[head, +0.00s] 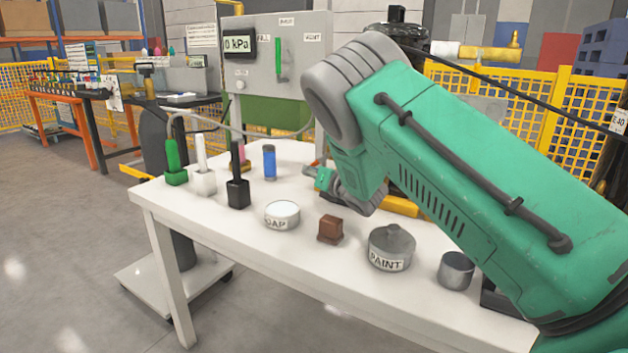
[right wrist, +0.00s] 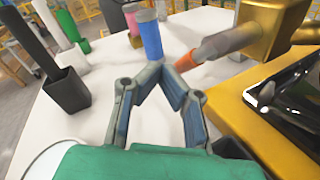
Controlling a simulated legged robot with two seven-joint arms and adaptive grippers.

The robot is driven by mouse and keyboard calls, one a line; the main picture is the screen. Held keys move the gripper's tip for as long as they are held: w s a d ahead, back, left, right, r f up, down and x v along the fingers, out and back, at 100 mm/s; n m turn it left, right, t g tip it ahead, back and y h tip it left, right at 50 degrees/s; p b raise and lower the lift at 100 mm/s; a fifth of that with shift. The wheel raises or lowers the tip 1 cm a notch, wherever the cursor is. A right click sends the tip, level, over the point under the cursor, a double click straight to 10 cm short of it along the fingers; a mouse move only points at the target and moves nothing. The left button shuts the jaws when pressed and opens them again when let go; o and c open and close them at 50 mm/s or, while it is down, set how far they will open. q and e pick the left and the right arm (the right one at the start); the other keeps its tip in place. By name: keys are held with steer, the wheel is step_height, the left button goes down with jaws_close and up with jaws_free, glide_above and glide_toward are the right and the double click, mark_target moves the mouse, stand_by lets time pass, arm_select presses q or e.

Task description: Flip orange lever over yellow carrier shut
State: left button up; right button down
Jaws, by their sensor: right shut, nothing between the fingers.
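The orange lever tip (right wrist: 187,62) shows in the right wrist view, on a grey bar (right wrist: 225,42) that runs to a golden block (right wrist: 272,28). The lever leans out to the left. Below it is the yellow carrier (right wrist: 250,120), with a glossy black part in it. My left gripper is out of view.
A blue cylinder (head: 269,162) stands just beyond my fingertips. A black holder (head: 238,190), a SOAP tin (head: 282,214), a brown block (head: 330,229), a PAINT tin (head: 391,247) and a grey cup (head: 456,270) stand on the white table (head: 245,238). A grey panel (head: 270,55) rises behind.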

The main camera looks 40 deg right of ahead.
steer(key=shift+w+d+f, duration=0.1)
steer(key=shift+w+d, duration=0.05)
steer(key=shift+d, duration=0.9)
steer(key=shift+a, duration=0.3)
steer(key=shift+d, duration=0.25)
step_height(320, 180, up, 10)
steer(key=shift+w+a, duration=0.15)
steer(key=shift+a, duration=0.2)
steer(key=shift+a, duration=0.5)
